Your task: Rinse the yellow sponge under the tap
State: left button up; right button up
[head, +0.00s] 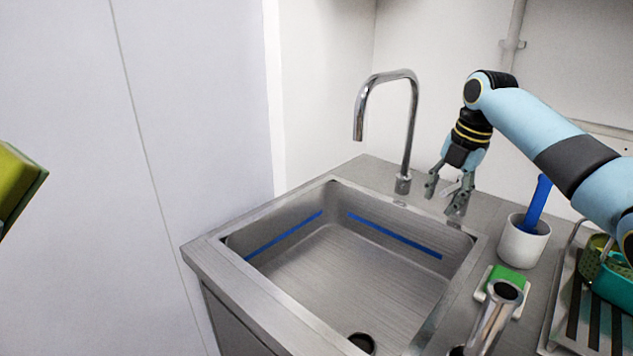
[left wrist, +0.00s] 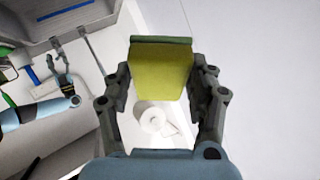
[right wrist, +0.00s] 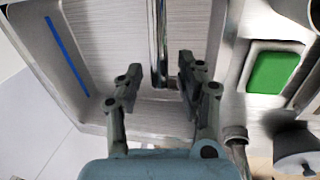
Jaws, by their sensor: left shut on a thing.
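The yellow sponge (head: 14,182) with a green side shows at the left edge of the head view, away from the sink. My left gripper (left wrist: 160,85) is shut on the sponge (left wrist: 160,72), with a finger on either side. The chrome tap (head: 410,120) stands at the back of the sink, its spout curving left above the basin. No water shows from the spout. My right gripper (head: 443,200) is open beside the tap's base, fingers down. In the right wrist view, the tap's pipe (right wrist: 158,40) lies between its fingers; contact cannot be told.
The steel sink (head: 330,265) is empty, with a drain (head: 362,343) in front. To its right are a green sponge (head: 507,275) on a white dish, a white cup (head: 523,245) with a blue-handled brush, and a dish rack (head: 570,330). A chrome tube (head: 493,318) stands in front.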

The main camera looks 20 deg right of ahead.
grip_shut()
